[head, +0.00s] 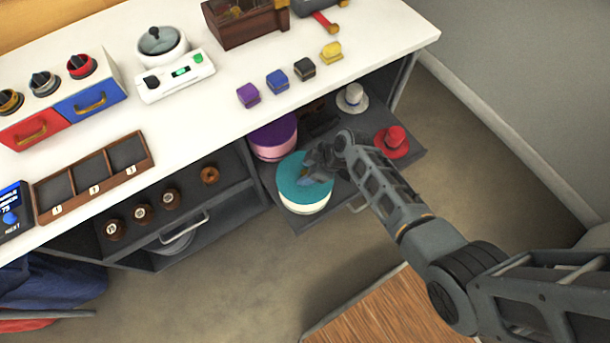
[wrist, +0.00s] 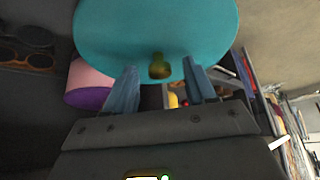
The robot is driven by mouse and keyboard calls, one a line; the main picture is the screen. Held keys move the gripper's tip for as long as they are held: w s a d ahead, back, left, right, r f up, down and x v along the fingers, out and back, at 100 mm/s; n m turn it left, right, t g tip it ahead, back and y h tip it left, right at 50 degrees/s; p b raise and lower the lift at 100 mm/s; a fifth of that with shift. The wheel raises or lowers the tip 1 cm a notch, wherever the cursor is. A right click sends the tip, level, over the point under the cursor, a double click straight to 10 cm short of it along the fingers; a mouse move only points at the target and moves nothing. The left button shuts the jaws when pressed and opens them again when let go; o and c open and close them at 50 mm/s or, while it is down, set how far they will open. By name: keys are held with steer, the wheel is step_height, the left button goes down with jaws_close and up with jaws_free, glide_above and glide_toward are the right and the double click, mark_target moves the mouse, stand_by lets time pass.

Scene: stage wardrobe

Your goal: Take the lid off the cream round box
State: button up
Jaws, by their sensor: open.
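The cream round box (head: 306,209) stands on the pulled-out lower drawer, with a teal lid (head: 290,183) on top. In the wrist view the lid (wrist: 110,32) fills the upper middle, and its small olive knob (wrist: 159,70) shows between the fingertips. My gripper (head: 314,175) is over the lid, open, with one finger on each side of the knob in the wrist view (wrist: 158,68). I cannot tell whether the fingers touch the knob or lid. The cream body is hidden in the wrist view.
A pink round box with a purple lid (head: 272,136) stands close behind the cream box. A red hat (head: 393,140) and a pale hat (head: 352,97) sit to the right in the drawer. The white counter (head: 215,110) overhangs behind. Open floor (head: 250,270) lies in front.

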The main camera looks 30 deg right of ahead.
jaws_close()
stand_by(0.4)
